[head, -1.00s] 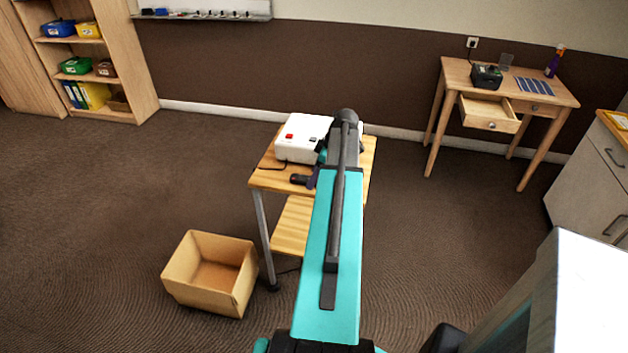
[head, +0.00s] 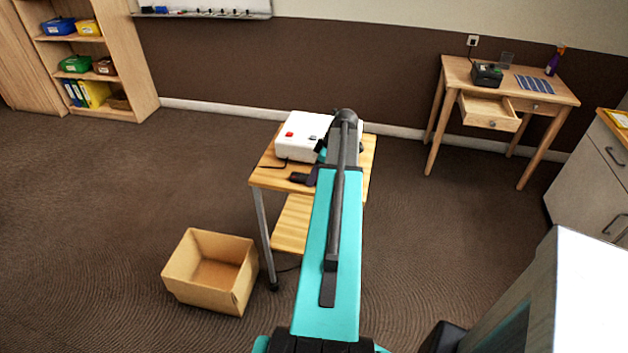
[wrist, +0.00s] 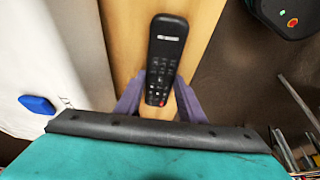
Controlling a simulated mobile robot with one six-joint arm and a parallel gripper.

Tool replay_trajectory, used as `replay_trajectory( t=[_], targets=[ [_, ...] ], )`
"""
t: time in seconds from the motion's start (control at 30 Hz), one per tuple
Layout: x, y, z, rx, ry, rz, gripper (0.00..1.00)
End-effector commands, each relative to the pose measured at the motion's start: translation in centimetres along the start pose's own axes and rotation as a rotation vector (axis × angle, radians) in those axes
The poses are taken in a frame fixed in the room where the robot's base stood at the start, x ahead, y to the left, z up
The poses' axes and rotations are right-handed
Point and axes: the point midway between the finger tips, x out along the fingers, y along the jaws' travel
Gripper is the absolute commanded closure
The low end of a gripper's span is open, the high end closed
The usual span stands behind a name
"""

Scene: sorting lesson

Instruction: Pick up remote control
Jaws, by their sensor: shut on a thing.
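The black remote control (wrist: 165,50) is long and dark with rows of buttons and a red one near its lower end. It lies between the purple fingers of my gripper (wrist: 158,88) in the wrist view, which are shut on its lower part. Its far end reaches out beyond the fingers, over the wooden table top (wrist: 122,30). In the head view a small dark shape, probably the remote (head: 299,178), shows at the table's front left edge beside my arm. My gripper is mostly hidden there by the arm. I cannot tell whether the remote touches the table.
A white box (head: 298,132) with a red button stands on the small table (head: 268,180), close behind the remote. An open cardboard box (head: 195,290) sits on the floor at left. A desk with an open drawer (head: 490,112) stands at the far right. Open floor lies left.

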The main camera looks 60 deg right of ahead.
Motion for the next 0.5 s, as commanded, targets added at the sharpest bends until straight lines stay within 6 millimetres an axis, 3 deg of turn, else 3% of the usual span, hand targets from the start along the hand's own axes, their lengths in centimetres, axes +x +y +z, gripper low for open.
replay_trajectory(
  t=[0.5],
  targets=[
    [-0.82,0.06,-0.33,0.000,0.000,0.002,0.88]
  ],
)
